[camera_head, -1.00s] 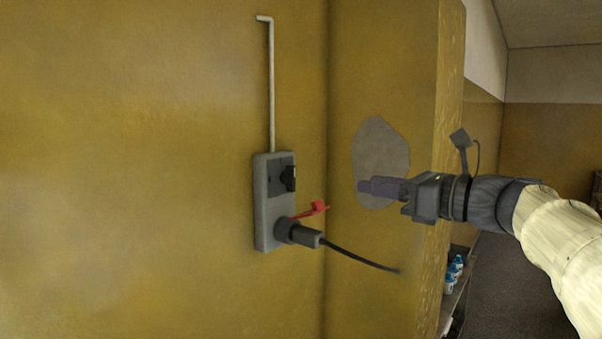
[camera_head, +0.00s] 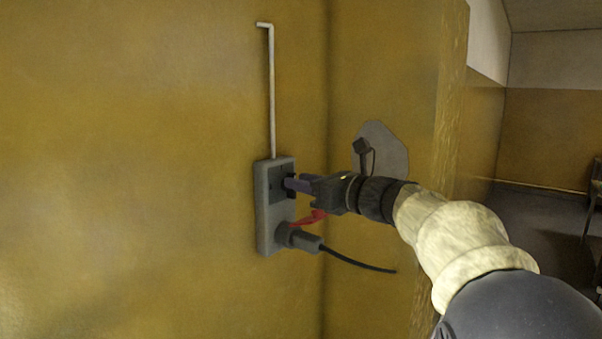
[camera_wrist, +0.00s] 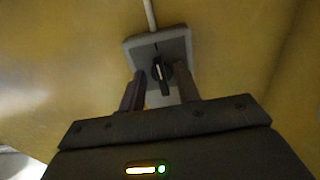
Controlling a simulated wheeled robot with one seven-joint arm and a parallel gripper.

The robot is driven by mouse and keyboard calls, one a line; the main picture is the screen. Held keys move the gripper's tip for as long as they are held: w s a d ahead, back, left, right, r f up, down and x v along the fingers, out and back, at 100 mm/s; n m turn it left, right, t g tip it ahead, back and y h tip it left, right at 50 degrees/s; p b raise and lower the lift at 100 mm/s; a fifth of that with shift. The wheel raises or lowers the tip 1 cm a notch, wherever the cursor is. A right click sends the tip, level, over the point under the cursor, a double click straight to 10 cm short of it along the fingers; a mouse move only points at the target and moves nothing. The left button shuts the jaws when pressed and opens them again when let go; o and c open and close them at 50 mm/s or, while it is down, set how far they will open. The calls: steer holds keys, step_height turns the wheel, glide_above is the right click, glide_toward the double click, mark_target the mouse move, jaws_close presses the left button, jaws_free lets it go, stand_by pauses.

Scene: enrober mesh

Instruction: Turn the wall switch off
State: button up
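The wall switch is a grey box (camera_head: 265,218) on the yellow wall, with a black rotary knob (camera_wrist: 160,72) on its upper half. In the head view my gripper (camera_head: 290,183) is at the knob from the right and its fingers hide most of it. In the wrist view my gripper (camera_wrist: 158,92) has its two fingers apart, one on each side of the knob. The knob's handle points down toward the gripper in that view. I cannot tell whether either finger touches it.
A black plug (camera_head: 306,241) with a cable sits in the box's lower half, below my gripper. A red tag or lever (camera_head: 309,218) sticks out just above it. A white conduit (camera_head: 271,95) runs up from the box. A wall corner stands close on the right.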

steer(key=shift+w+a, duration=0.25)
steer(key=shift+a, duration=0.15)
jaws_close()
